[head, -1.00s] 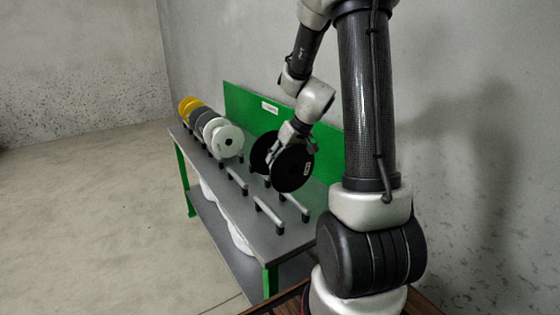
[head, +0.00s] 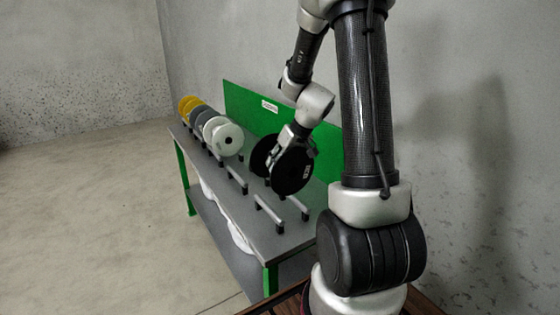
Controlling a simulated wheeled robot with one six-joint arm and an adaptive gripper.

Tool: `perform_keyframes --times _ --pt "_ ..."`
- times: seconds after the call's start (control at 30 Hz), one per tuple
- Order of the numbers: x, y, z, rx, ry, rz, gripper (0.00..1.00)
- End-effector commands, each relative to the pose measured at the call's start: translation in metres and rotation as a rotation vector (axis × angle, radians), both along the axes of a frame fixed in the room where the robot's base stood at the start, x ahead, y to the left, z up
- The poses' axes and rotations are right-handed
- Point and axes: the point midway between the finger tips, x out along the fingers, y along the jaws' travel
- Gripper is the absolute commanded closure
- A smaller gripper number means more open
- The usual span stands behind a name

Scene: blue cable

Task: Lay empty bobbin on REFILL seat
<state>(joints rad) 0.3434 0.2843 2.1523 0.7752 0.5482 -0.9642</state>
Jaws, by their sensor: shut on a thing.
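The fingertips are partly hidden by the bobbin. I cannot tell whether the bobbin touches the rails under it. No REFILL lettering can be read; a small white sign (head: 270,106) is on the green back panel.
White (head: 226,139), grey (head: 202,117) and yellow (head: 187,106) bobbins stand in a row at the bench's far end. Empty grey rails (head: 269,211) stand on the near part of the bench (head: 240,205). The green panel (head: 240,100) rises behind. White bobbins lie on the lower shelf.

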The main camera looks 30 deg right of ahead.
Motion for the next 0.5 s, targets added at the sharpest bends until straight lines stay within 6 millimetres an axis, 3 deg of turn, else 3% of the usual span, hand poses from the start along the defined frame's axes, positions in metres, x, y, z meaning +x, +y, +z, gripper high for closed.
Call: perform_keyframes --times 0.5 --pt "0.0 0.0 -0.028 0.0 0.0 -0.001 0.99"
